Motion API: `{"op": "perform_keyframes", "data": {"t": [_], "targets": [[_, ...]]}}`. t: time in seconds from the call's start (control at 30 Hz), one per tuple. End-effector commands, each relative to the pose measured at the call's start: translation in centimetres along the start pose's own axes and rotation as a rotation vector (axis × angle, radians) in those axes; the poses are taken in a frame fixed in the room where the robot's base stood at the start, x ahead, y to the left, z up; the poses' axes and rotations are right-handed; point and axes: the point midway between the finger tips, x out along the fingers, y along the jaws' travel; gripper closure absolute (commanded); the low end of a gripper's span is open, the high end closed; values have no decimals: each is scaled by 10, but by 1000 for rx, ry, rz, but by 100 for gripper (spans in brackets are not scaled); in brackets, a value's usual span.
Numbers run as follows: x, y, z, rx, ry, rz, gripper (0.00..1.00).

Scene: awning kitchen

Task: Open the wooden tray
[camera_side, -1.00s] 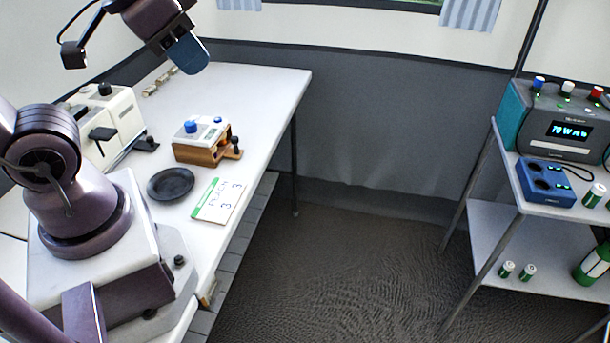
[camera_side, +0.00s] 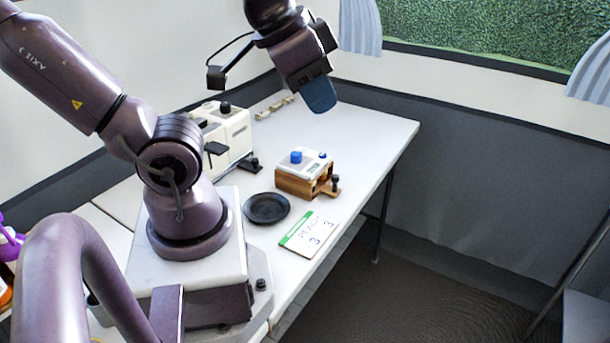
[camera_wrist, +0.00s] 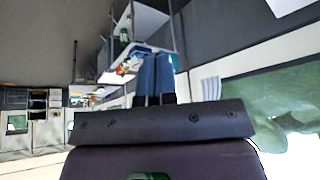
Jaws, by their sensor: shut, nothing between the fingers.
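A small wooden-sided box (camera_side: 291,186) with a pale top and blue knob stands on the white table in the side view. A wooden tray (camera_side: 327,191) with a dark knob (camera_side: 336,181) sticks out a little from its right side. How far the tray's inside is exposed is too small to tell. My gripper (camera_side: 321,108), with blue fingers, hangs in the air above and behind the box, apart from it. In the wrist view its fingers (camera_wrist: 154,78) are together and empty; the box does not show there.
A black plate (camera_side: 266,208) and a written card (camera_side: 308,234) lie in front of the box. A cream machine (camera_side: 228,135) stands to its left. Small metallic pieces (camera_side: 275,107) lie at the back. The table between box and right edge is clear.

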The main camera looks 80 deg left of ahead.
Motion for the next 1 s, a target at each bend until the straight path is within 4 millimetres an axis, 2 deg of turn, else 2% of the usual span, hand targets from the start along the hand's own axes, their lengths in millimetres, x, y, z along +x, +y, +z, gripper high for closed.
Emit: {"op": "perform_keyframes", "data": {"t": [0.03, 0.1, 0.2, 0.37, 0.47, 0.67, 0.8, 1.0], "targets": [[0, 0, 0, -1, 0, 0, 91], [1, -3, 0, -14, -7, -8, 75], [14, -12, 3, -53, -70, -24, 52], [44, -41, -4, -188, -217, -55, 52], [67, -65, -11, -344, -298, -80, 52], [118, -124, -16, -759, -418, -163, 52], [157, -168, -9, -1083, -468, -250, 52], [204, -222, 4, -1535, -460, -397, 52]]}}
